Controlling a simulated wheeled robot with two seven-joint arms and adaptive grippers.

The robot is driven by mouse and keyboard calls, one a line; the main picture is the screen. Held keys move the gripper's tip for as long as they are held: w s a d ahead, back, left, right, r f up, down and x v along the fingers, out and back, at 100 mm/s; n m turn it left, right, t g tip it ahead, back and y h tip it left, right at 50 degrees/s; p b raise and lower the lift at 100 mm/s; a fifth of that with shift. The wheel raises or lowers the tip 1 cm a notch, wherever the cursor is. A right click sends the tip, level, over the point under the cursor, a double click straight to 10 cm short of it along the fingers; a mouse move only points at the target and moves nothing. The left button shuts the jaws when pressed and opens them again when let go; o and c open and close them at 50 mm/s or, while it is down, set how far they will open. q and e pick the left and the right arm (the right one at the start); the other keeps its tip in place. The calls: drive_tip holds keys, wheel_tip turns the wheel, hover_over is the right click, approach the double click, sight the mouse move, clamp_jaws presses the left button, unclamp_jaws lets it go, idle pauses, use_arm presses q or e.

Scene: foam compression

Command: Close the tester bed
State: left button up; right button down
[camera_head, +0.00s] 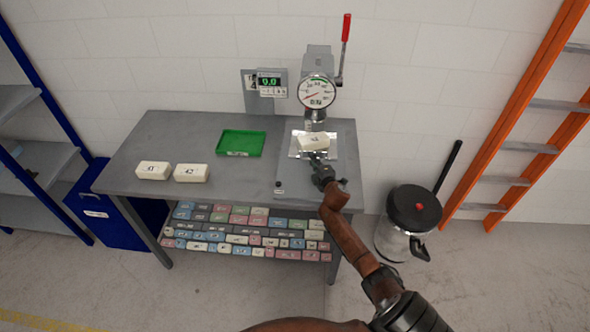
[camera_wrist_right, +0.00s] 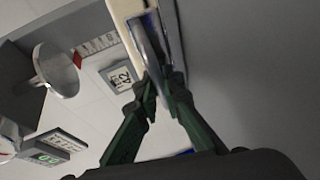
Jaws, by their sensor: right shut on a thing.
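The tester bed (camera_head: 296,151) is a shiny flat plate at the foot of the press (camera_head: 316,116), on the right part of the grey table. A cream foam block (camera_head: 313,142) with a small dark label lies on it at a slant. My right gripper (camera_head: 317,160) is at the front of the bed, just in front of the block. In the right wrist view, the green-linked fingers (camera_wrist_right: 160,88) are shut on a shiny metal bar (camera_wrist_right: 150,45), which looks like the bed's handle. The fingers hide part of it. My left gripper is out of view.
A green tray (camera_head: 241,155) and two cream blocks (camera_head: 153,171) (camera_head: 191,173) lie on the table (camera_head: 225,192). The red lever (camera_head: 346,28) stands upright above the dial. A bin (camera_head: 410,225) stands right of the table. An orange ladder (camera_head: 515,120) leans farther right.

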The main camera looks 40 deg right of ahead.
drive_tip(key=shift+r, duration=0.1)
drive_tip(key=c, duration=2.4)
unclamp_jaws()
drive_tip(key=shift+w+d, duration=0.1)
drive_tip(key=shift+o, duration=1.8)
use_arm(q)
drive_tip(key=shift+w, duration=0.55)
use_arm(e)
drive_tip(key=v, duration=1.2)
